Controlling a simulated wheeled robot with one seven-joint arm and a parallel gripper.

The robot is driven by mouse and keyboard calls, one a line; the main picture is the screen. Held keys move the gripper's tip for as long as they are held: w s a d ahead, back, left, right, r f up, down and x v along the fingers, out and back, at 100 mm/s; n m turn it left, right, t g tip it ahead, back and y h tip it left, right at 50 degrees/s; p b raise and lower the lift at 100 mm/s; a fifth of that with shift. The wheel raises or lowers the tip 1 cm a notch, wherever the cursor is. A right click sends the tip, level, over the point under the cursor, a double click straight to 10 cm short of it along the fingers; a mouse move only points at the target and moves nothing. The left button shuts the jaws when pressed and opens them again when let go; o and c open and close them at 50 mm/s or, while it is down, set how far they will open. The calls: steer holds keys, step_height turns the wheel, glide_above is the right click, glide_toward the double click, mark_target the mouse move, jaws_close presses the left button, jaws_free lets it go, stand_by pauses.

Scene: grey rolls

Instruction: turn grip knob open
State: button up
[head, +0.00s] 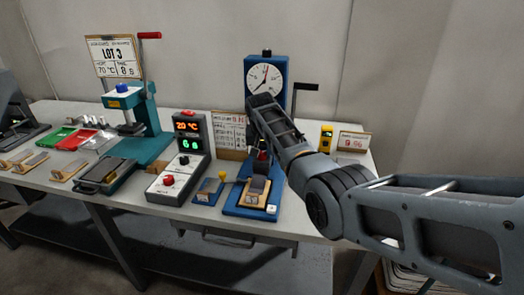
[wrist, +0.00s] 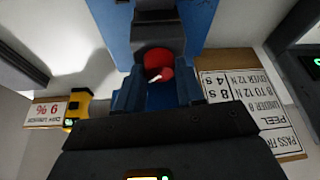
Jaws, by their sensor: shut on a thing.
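The grip knob (wrist: 158,62) is red with a white mark and shows between my two fingers in the wrist view. My gripper (wrist: 158,80) is shut on it, one finger on each side. In the head view my gripper (head: 262,158) is in front of the blue peel tester (head: 252,66), and a little red shows there, mostly hidden by my arm. The tester has a round white dial (head: 264,80) and a blue base (head: 240,209). A wooden block with a grey top (head: 257,189) sits on that base below my gripper.
A control box (head: 187,140) with red digits stands left of the tester. A yellow meter (head: 326,138) and a small sign (head: 351,142) stand at right. A teal press (head: 150,115) is further left. A black lever (head: 305,87) sticks out right of the dial.

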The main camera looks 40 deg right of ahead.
steer(key=shift+n, duration=0.3)
steer(key=shift+s+d+n+y+p, duration=0.1)
steer(key=shift+n+y+p, duration=0.35)
steer(key=shift+n, duration=0.55)
steer(key=n+t+y, duration=0.1)
steer(key=n, duration=0.2)
steer(key=shift+d+n, duration=0.1)
steer(key=shift+n, duration=0.2)
steer(key=n+y+b, duration=0.1)
steer(key=n, duration=0.2)
steer(key=shift+f+y+b, duration=0.1)
steer(key=shift+y+b, duration=0.25)
steer(key=shift+b, duration=0.05)
steer(key=shift+d+n+y+b, duration=0.1)
steer(key=shift+n+y+b, duration=0.45)
steer(key=shift+n, duration=0.75)
steer(key=o, duration=1)
steer(key=shift+o, duration=0.2)
